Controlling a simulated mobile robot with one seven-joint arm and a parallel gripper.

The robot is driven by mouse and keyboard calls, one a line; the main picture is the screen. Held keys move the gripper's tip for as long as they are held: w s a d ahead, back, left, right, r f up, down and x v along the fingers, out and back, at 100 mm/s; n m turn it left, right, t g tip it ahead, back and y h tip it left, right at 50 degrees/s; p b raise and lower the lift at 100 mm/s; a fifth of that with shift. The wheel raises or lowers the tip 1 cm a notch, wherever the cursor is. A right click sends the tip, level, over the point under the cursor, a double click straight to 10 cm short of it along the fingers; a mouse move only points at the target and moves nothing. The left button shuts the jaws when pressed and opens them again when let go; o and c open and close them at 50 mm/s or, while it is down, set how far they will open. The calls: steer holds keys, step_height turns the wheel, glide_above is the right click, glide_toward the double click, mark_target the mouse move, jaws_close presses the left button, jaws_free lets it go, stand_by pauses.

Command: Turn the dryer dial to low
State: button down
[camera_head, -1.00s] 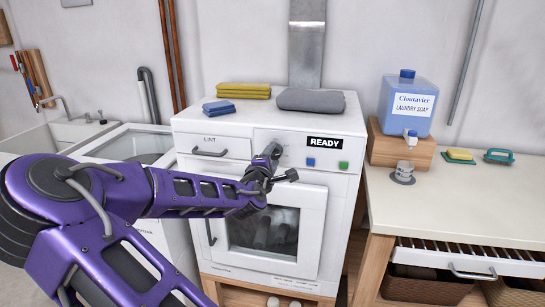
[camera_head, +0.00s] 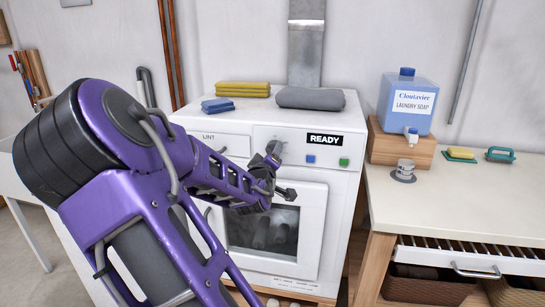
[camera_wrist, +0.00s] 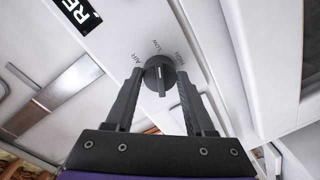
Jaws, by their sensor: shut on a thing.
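The dryer (camera_head: 345,180) is the white machine in the middle of the head view, with a "READY" display on its panel. Its dark round dial (camera_wrist: 159,74) shows in the wrist view between my fingers, with AIR, LOW and HIGH printed around it. The dial's raised grip runs roughly up and down in that view, with its upper end towards LOW. My gripper (camera_wrist: 159,77) is shut on the dial, one finger on each side. In the head view my gripper (camera_head: 274,155) is at the panel and largely covers the dial.
Blue and green buttons (camera_head: 327,161) sit right of the dial. The dryer door (camera_head: 310,225) is shut below. Folded towels (camera_head: 310,98) lie on top. A counter (camera_head: 460,195) with a laundry soap jug (camera_head: 407,103) stands to the right.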

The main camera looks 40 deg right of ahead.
steer(key=shift+m, duration=0.4)
steer(key=shift+c, duration=1.3)
jaws_free()
